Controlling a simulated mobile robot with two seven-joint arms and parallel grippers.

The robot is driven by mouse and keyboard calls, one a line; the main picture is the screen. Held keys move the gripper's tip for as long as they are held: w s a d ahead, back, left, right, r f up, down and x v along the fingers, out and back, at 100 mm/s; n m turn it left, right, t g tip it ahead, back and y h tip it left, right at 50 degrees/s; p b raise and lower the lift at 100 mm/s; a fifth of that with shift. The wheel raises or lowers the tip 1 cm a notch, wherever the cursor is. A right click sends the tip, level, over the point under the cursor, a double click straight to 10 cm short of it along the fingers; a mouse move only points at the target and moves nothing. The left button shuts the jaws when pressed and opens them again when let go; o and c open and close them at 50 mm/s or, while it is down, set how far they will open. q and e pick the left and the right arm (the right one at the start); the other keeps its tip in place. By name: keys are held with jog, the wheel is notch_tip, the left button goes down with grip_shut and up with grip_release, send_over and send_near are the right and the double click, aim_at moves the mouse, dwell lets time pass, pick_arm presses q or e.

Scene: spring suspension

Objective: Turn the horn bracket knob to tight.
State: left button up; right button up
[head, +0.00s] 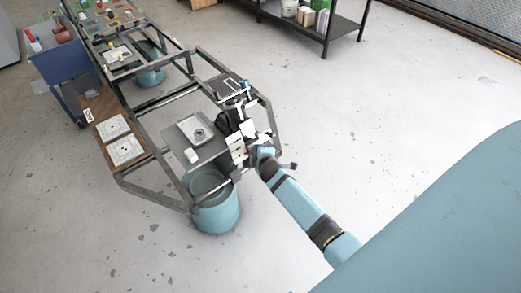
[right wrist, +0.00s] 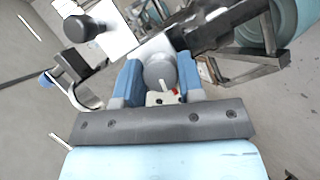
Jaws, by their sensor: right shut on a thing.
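The horn bracket knob (right wrist: 160,72) is a round grey knob in the right wrist view, with a small pale pointer and a red mark just below it. My right gripper (right wrist: 164,80) has its blue fingers on either side of the knob and is shut on it. In the head view my right arm reaches in from the lower right, and its gripper (head: 262,152) is at the right side of the metal frame (head: 165,200). The knob is too small to tell there. My left gripper is not in view.
A black knob on a lever (right wrist: 82,28) and a curved metal bracket (right wrist: 85,92) are close by on the left in the wrist view. A teal drum (head: 217,217) stands by the frame's near end. Open floor lies to the right.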

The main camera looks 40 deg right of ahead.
dwell(0.3)
jog(key=o, duration=0.9)
jog(key=shift+v, duration=6.95)
jog(key=s+a+m+y+p, duration=0.1)
jog(key=s+a+m+y, duration=0.1)
jog(key=s+a+m, duration=0.1)
jog(key=s+a+m+y+p, duration=0.2)
jog(key=s+a+m+y, duration=0.1)
jog(key=s+a, duration=0.2)
jog(key=s+a+r+m+y+p, duration=0.1)
jog(key=s+a+m+y+p, duration=0.1)
jog(key=s+a, duration=0.2)
jog(key=shift+s+a+m, duration=0.2)
jog(key=shift+s, duration=0.7)
jog(key=shift+s+a+m, duration=0.15)
jog(key=shift+s+m, duration=0.05)
jog(key=shift+s, duration=0.7)
